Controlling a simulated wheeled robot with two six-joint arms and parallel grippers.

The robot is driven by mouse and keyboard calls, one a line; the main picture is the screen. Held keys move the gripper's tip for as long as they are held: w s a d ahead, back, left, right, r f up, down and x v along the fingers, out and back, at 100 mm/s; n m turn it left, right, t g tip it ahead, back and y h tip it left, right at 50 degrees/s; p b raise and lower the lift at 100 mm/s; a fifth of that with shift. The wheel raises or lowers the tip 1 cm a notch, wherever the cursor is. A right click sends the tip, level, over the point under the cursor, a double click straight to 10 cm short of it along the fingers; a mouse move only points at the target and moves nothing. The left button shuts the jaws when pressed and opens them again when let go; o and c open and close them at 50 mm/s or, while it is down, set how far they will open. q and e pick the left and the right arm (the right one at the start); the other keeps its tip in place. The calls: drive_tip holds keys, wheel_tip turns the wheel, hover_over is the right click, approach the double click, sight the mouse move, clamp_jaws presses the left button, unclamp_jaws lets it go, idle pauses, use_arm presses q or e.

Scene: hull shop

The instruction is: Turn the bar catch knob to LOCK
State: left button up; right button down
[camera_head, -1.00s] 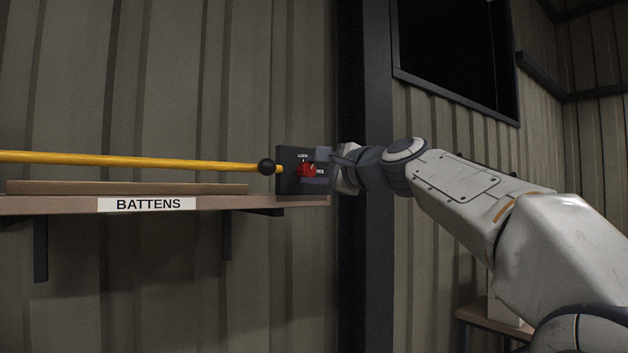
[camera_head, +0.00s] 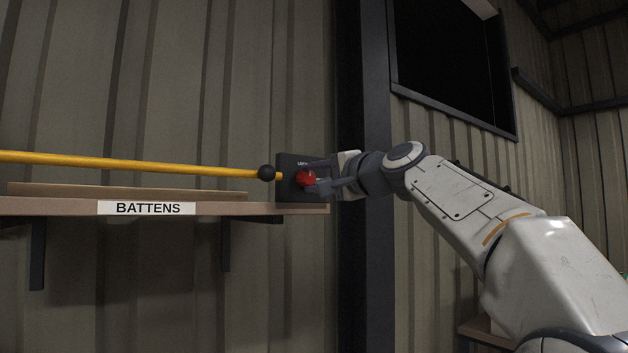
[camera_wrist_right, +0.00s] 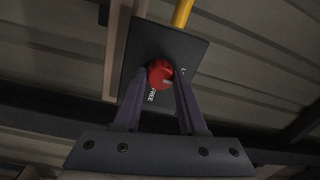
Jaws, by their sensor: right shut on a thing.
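The red bar catch knob (camera_head: 305,178) sits on a dark catch plate (camera_head: 288,161) at the right end of the shelf. My right gripper (camera_head: 318,177) is shut on the knob, with a finger on either side of it. In the right wrist view the knob (camera_wrist_right: 160,73) is between the fingertips of the gripper (camera_wrist_right: 160,85). The FREE label (camera_wrist_right: 152,95) shows there beside the knob, and the other label is only partly visible. In the head view the gripper partly hides the plate's labels. My left gripper is not in view.
A dark post (camera_head: 364,120) stands behind my right wrist.

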drive_tip(key=shift+f, duration=0.1)
drive_tip(key=shift+c, duration=2.3)
unclamp_jaws()
drive_tip(key=b+v, duration=0.4)
drive_tip(key=v, duration=0.6)
drive_tip(key=shift+s, duration=0.2)
drive_tip(key=shift+d, duration=0.1)
